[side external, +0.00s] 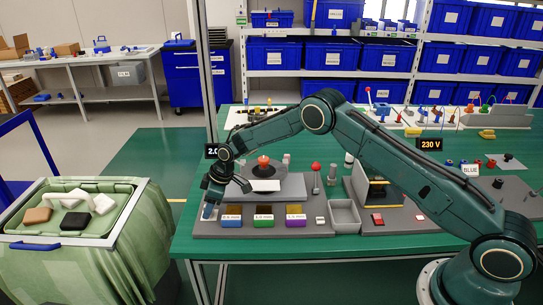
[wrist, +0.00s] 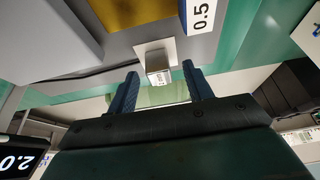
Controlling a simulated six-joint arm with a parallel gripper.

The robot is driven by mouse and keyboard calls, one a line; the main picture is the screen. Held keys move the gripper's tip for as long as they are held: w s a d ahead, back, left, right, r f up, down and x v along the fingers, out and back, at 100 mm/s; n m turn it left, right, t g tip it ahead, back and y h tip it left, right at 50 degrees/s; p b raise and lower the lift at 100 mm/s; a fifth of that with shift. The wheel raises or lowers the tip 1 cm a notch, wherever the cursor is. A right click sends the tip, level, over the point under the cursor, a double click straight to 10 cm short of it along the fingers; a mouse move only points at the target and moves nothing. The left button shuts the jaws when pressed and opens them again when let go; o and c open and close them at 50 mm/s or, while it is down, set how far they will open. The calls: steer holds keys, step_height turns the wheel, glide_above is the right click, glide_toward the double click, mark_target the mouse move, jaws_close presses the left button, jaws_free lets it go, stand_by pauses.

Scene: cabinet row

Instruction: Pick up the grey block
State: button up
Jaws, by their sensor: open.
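In the side view my gripper (side external: 208,211) points down at the left end of the grey board (side external: 290,232), left of the bin labelled 0.5. I cannot make out the grey block beside my gripper in the side view; the gripper may hide it.
A grey tray (side external: 345,230) lies further right. A draped crate (side external: 70,243) with several blocks stands left of the green table (side external: 420,258).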

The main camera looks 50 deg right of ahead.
stand_by(0.3)
jaws_close()
steer(key=shift+r, duration=0.1)
step_height(320, 180, up, 20)
stand_by(0.9)
stand_by(0.5)
